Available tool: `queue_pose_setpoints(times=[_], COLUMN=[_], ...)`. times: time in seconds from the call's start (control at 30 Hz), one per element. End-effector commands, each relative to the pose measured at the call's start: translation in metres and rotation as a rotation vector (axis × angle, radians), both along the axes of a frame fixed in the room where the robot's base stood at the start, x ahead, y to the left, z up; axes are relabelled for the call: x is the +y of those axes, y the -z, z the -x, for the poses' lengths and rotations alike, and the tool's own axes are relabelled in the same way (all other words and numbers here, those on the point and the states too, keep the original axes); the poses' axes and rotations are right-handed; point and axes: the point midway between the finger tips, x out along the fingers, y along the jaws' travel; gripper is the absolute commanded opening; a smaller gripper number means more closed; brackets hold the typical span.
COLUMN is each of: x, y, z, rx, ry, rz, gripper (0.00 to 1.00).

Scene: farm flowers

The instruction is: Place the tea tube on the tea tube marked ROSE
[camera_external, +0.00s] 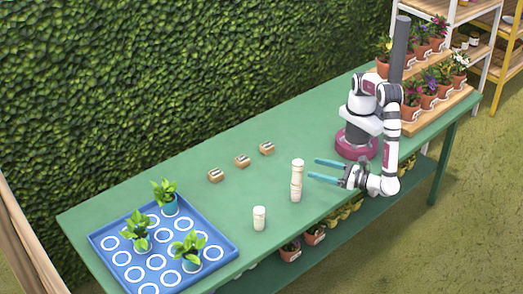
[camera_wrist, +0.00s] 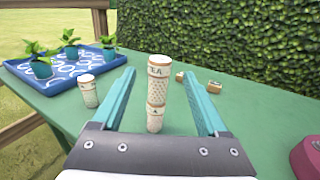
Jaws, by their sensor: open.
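Two cream tea tubes stand stacked on the green table. The upper tube (camera_external: 297,166) (camera_wrist: 159,77) shows "TEA" in the wrist view and rests on the lower tube (camera_external: 295,190) (camera_wrist: 155,118). The stack looks roughly upright. A third tea tube (camera_external: 259,218) (camera_wrist: 88,91) stands alone to its left. I cannot read ROSE on any of them. My gripper (camera_external: 312,169) (camera_wrist: 158,72) is open and empty, its teal fingers level and pointing at the stack. In the external view the fingertips are just right of the stack, apart from it.
A blue tray (camera_external: 222,238) (camera_wrist: 22,63) with several potted plants stands at the table's left end. Small wooden blocks (camera_external: 242,160) (camera_wrist: 214,87) sit along the back. Flower pots (camera_external: 428,95) fill a wooden rack at the far right. The table around the tubes is clear.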

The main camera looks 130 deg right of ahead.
Motion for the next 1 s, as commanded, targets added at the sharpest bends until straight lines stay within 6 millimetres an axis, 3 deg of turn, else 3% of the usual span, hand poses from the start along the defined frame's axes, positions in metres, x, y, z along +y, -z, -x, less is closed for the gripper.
queue_pose_setpoints(times=[0.1,0.23,0.37,0.47,0.57,0.63,0.73,0.8,0.9,1.0], x=[0.024,0.038,0.041,0.024,-0.027,-0.072,-0.114,-0.123,-0.112,-0.096], y=[0.000,0.000,0.000,-0.012,-0.044,-0.065,-0.084,-0.089,-0.090,-0.089], z=[0.012,0.019,0.021,0.021,0.033,0.060,0.116,0.157,0.196,0.210], rx=[-0.001,0.001,0.001,-0.015,-0.082,-0.180,-0.388,-0.580,-0.868,-1.098], ry=[-0.003,-0.001,0.002,0.074,0.309,0.554,0.939,1.223,1.585,1.845], rz=[0.000,0.000,0.000,-0.059,-0.257,-0.453,-0.749,-0.949,-1.185,-1.337], gripper=[0.76,0.76,0.76,0.76,0.76,0.76,0.76,0.76,0.76,0.76])
